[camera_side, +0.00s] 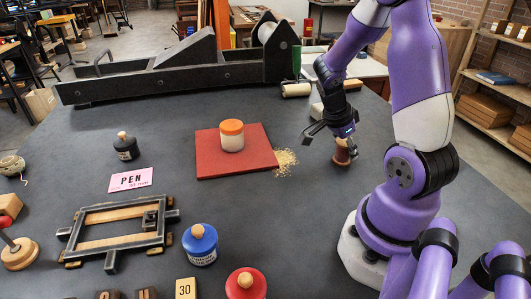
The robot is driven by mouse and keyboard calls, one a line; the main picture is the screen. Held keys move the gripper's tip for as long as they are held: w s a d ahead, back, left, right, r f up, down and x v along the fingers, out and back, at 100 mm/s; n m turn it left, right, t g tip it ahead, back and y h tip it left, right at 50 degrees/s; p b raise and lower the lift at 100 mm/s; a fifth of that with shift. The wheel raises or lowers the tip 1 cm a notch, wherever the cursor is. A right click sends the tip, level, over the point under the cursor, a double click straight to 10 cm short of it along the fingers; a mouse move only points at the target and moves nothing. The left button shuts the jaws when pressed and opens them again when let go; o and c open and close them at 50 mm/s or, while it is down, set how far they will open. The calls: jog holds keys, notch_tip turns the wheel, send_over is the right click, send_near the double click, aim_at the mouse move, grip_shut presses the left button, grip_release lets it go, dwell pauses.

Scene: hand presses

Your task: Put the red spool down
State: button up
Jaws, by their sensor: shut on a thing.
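The spool (342,158), brown-red with a flared base, is at the right of the table, below the end of my arm. My gripper (341,142) is around its upper part and shut on it. The fingers hide part of the spool's top. The spool is about upright, and its base is at or just above the dark tabletop (300,215); I cannot tell if it touches.
A red board (215,165) bearing an orange-lidded jar (231,136) lies to the left, with pale crumbs (286,160) between it and the spool. A cream roll (296,90) lies behind. A blue-lidded jar (200,244) and red-lidded jar (246,285) stand in front.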

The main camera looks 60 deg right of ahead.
jog(key=o, duration=1.1)
jog(key=shift+f, duration=0.1)
jog(key=v, duration=1.2)
jog(key=w+a+r+n+t+y, duration=0.1)
jog(key=a+n+t, duration=0.1)
jog(key=a+n, duration=0.4)
jog(key=w+a+r+n+t+y, duration=0.1)
jog(key=a+r+n+t, duration=0.1)
jog(key=a+n, duration=0.4)
jog(key=w+a+r+n+t+y, duration=0.1)
jog(key=a+n+t, duration=0.3)
jog(key=n, duration=0.9)
jog(key=shift+w+a+r+y, duration=0.1)
jog(key=shift+a+r+y, duration=0.15)
jog(key=shift+a, duration=0.55)
jog(key=shift+w+a+r+y, duration=0.15)
jog(key=shift+a+r, duration=0.15)
jog(key=shift+a, duration=0.45)
